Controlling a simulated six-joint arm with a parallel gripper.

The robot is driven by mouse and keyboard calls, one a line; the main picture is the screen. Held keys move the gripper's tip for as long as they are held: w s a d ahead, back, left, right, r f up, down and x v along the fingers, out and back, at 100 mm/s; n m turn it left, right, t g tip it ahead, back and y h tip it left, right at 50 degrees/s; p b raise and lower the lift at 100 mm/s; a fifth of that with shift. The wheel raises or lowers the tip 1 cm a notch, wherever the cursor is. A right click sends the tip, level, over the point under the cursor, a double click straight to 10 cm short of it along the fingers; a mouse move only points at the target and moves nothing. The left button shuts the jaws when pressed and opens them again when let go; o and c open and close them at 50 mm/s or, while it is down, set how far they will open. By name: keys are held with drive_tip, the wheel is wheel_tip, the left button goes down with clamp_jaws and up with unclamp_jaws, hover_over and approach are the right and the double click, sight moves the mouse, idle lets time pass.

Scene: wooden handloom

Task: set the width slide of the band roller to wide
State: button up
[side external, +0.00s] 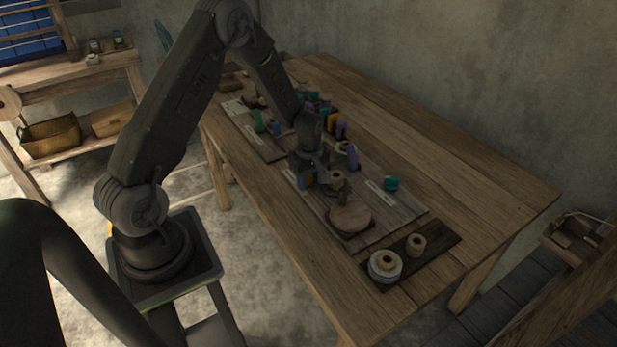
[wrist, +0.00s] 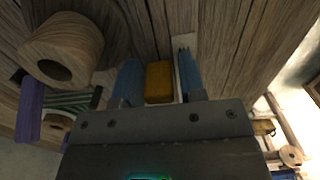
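My gripper (wrist: 158,80) points down at the board of the band roller (side external: 378,232). In the wrist view its two blue fingers stand on either side of a yellow-orange block (wrist: 159,82), which looks like the width slide's knob. The gaps beside the block are very narrow, and I cannot tell whether the fingers press on it. A pale strip (wrist: 184,62) shows beside the right finger. In the side view my gripper (side external: 306,180) is low over the board, and the knob is mostly hidden. A wooden spool (wrist: 62,50) stands to the left in the wrist view.
A round wooden disc (side external: 350,219) and a teal piece (side external: 391,184) sit close by on the board. A dark tray (side external: 408,258) with two spools lies at the near end. Several coloured pegs stand farther back. The table's right side (side external: 460,180) is clear.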

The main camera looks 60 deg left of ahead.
drive_tip(key=shift+o, duration=0.7)
drive_tip(key=shift+w, duration=0.15)
drive_tip(key=a, duration=0.6)
drive_tip(key=shift+a+r, duration=0.3)
drive_tip(key=shift+a, duration=0.05)
wheel_tip(320, 180, up, 13)
drive_tip(key=s+d+r+m+t, duration=0.1)
drive_tip(key=s+d+r+m, duration=0.4)
drive_tip(key=d+r, duration=0.2)
drive_tip(key=s+d+r+m+t, duration=0.2)
drive_tip(key=s+d+r+m, duration=0.2)
drive_tip(key=d+r+m, duration=0.2)
drive_tip(key=shift+s+d+r+y, duration=0.4)
drive_tip(key=shift+d+r, duration=0.75)
drive_tip(key=shift+d, duration=0.9)
